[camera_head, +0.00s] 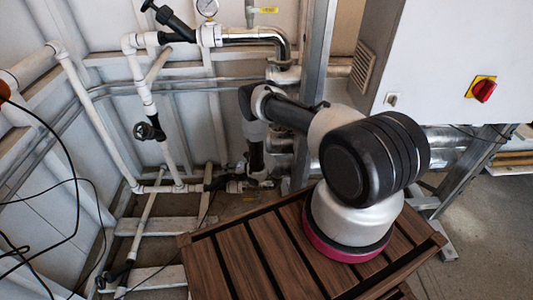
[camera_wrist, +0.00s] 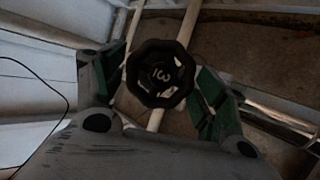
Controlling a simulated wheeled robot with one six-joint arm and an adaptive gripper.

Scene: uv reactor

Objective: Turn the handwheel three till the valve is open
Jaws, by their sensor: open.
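Handwheel three (camera_wrist: 160,73) is a black, lobed wheel with a light "3" marking on its hub. It faces my wrist camera, with a white pipe running behind it. My gripper (camera_wrist: 163,80) is open, its green-padded fingers to the left and right of the wheel. In the head view my gripper (camera_head: 258,165) points down at the low pipes; the wheel there is not clearly visible.
Another black handwheel (camera_head: 148,130) is on a white vertical pipe to the left. A black lever valve (camera_head: 175,24) and a pressure gauge (camera_head: 207,7) are at the top. A white cabinet (camera_head: 450,60) with a red knob (camera_head: 484,90) stands at the right.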

